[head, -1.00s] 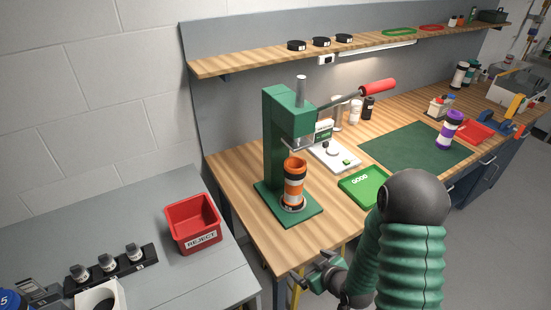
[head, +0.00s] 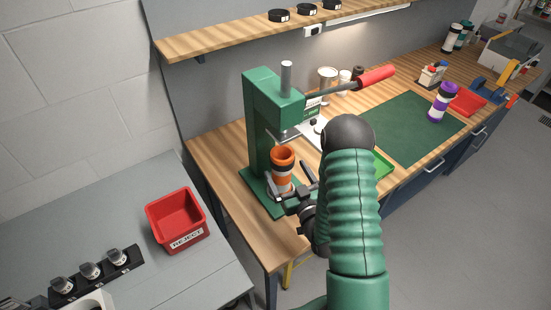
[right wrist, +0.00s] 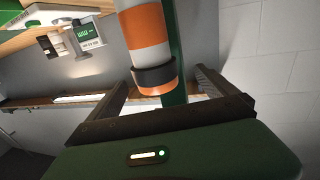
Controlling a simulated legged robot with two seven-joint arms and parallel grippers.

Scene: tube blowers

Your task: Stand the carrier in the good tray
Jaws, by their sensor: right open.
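The orange-and-white carrier (head: 283,168) with dark bands stands upright on the base of the green press (head: 258,125). My right gripper (head: 291,189) is open at the carrier's lower part. In the right wrist view the carrier (right wrist: 148,38) shows between the two spread fingers (right wrist: 158,88); I cannot tell whether either touches it. The green good tray (head: 382,166) lies on the wooden bench, mostly hidden behind my right arm. My left gripper is not in view.
A red reject bin (head: 178,220) stands on the grey table (head: 120,205) at left, near a black rack (head: 95,273). A purple-and-white carrier (head: 442,103) stands on the green mat (head: 405,128). The press's red-gripped lever (head: 375,76) reaches out right.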

